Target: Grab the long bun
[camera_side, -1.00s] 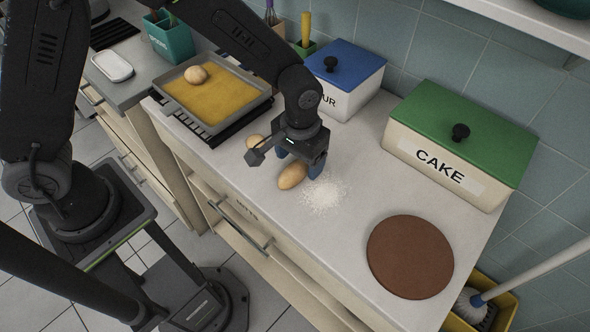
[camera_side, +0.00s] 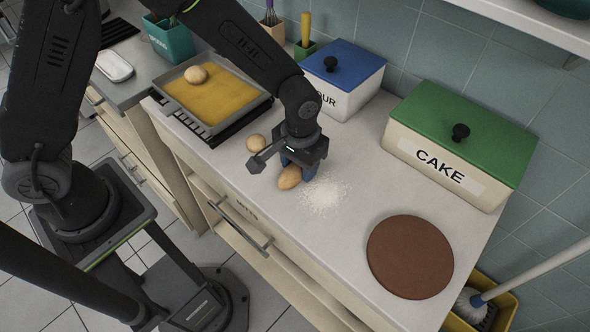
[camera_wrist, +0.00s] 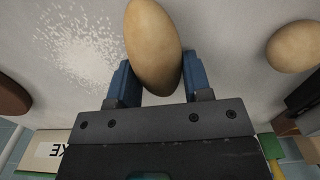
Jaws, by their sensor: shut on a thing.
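The long bun (camera_side: 289,178) is a tan oval lying on the white counter beside a patch of flour. My gripper (camera_side: 298,172) is low over the counter, shut on the bun. In the wrist view the long bun (camera_wrist: 154,45) sits between the two blue fingers of my gripper (camera_wrist: 155,80), one on each side, with its end toward the palm. In the side view the gripper partly hides the bun. I cannot tell any gap between the bun and the counter.
A round bun (camera_side: 256,143) lies just left of my gripper. Another bun (camera_side: 196,74) is on the yellow-lined tray (camera_side: 263,103). Spilled flour (camera_side: 324,195) is to the right. A blue-lidded flour box (camera_side: 345,78), a green-lidded cake box (camera_side: 457,145) and a brown round board (camera_side: 410,257) stand around.

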